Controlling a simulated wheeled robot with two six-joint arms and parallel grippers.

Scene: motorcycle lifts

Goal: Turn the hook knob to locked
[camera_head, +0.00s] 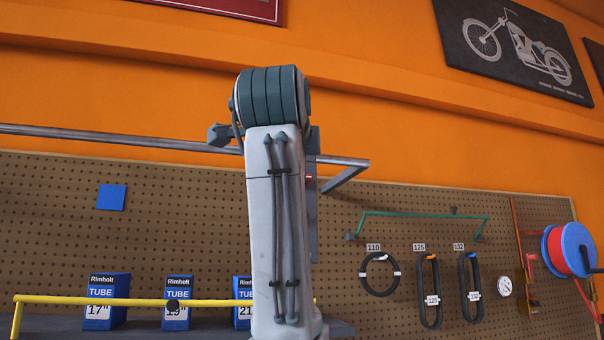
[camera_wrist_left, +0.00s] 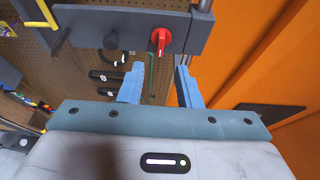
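The red knob (camera_wrist_left: 160,42) is on a dark grey plate (camera_wrist_left: 115,26) in the left wrist view. No hook can be made out clearly. In the head view my arm covers the middle, hiding the gripper; a narrow grey plate (camera_head: 314,225) shows beside the arm. My right gripper is in neither view.
Blue tube boxes (camera_head: 107,301) stand on a shelf behind a yellow bar (camera_head: 130,301). Black tubes (camera_head: 380,274) and a red and blue hose reel (camera_head: 570,249) are at the right.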

